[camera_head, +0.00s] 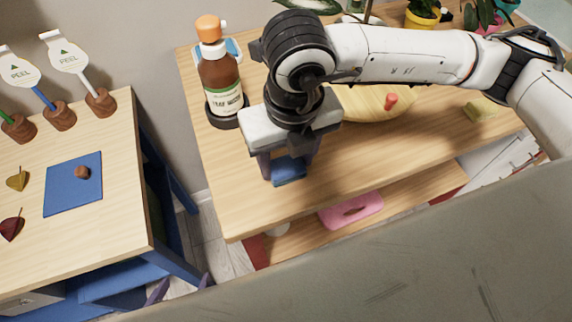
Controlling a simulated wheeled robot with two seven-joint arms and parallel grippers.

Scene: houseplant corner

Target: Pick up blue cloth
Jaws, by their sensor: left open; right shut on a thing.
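The blue cloth (288,172) is a small folded piece between the fingers of my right gripper (287,168). The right gripper points down over the front left part of the wooden table and is shut on the cloth. The upper part of the cloth is hidden by the gripper. I cannot tell whether the cloth touches the tabletop. My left gripper (182,286) shows only its two fingertips at the bottom edge, apart and empty, well away from the cloth.
A brown bottle with an orange cap (220,75) stands close left of my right gripper. A round wooden board (365,103) and a sponge (479,110) lie to the right. A pink item (351,209) is on the lower shelf. A blue mat (60,198) lies on the left table.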

